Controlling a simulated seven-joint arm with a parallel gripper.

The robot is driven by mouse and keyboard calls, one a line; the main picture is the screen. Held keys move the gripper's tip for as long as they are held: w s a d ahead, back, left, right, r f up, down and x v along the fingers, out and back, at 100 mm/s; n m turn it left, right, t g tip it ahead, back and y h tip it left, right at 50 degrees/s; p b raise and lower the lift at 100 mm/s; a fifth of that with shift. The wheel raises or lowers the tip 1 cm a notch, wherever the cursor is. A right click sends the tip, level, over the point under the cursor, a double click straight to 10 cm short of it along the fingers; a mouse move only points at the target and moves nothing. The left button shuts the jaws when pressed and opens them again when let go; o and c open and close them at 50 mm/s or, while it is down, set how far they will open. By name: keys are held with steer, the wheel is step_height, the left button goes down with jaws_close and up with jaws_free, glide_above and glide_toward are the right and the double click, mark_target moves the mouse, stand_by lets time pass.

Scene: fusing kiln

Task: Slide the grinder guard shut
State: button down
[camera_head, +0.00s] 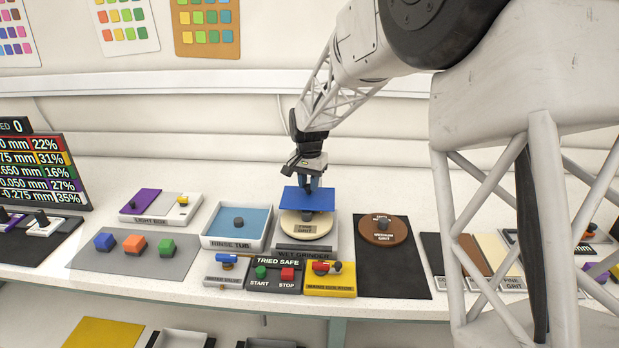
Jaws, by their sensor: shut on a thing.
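The blue grinder guard (318,201) is a flat panel over the rear part of the disc. The front of the disc shows uncovered. My gripper (308,186) points down onto the guard from above and is shut on it. The exact grip point is too small to make out, and my fingers hide part of the guard's middle.
The rinse tub (209,241) stands just left of the grinder. In front are the start and stop panel (273,289), a water valve (219,282) and a yellow main isolator (330,292). A brown grit disc (382,241) lies on a dark mat to the right.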

mark_target(308, 196)
steer(key=shift+s, duration=0.7)
steer(key=c, duration=0.9)
jaws_free()
step_height(308, 196, up, 8)
steer(key=shift+f, duration=0.1)
